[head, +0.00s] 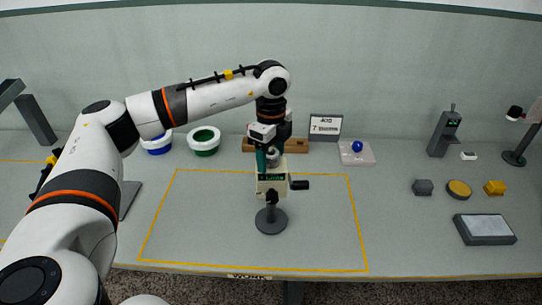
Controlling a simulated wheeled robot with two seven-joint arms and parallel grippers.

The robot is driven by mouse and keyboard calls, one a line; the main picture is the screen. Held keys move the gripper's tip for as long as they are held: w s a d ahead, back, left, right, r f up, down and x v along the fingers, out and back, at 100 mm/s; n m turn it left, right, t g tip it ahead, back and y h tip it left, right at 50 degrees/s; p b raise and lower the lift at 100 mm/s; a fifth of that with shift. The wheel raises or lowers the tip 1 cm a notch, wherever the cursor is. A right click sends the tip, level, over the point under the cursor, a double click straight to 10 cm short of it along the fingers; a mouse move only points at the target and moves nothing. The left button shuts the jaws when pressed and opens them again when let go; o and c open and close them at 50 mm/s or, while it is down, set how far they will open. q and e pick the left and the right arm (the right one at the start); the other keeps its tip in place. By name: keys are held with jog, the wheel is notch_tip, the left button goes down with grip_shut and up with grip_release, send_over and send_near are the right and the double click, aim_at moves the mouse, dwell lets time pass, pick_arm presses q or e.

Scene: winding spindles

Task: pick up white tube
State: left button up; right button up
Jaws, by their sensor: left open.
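My left gripper (268,160) points down at the centre of the table, just above and behind a cream winding device (271,185). Its dark green fingers are open. A small pale grey-white piece (273,158) shows beside the fingers; I cannot tell whether it is the white tube or part of the device. No other white tube can be made out. My right gripper is not in view.
A wooden rack (297,146) and a sign (325,126) stand behind the gripper. White-and-green (204,137) and white-and-blue (158,147) round containers are at back left. A clear tray (357,158) holds a blue ball (357,146). The yellow-outlined area is otherwise clear.

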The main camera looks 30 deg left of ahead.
pick_arm(q)
jog(key=shift+c, duration=0.5)
jog(key=c, duration=1)
jog(key=shift+o, duration=0.2)
jog(key=shift+r, duration=0.1)
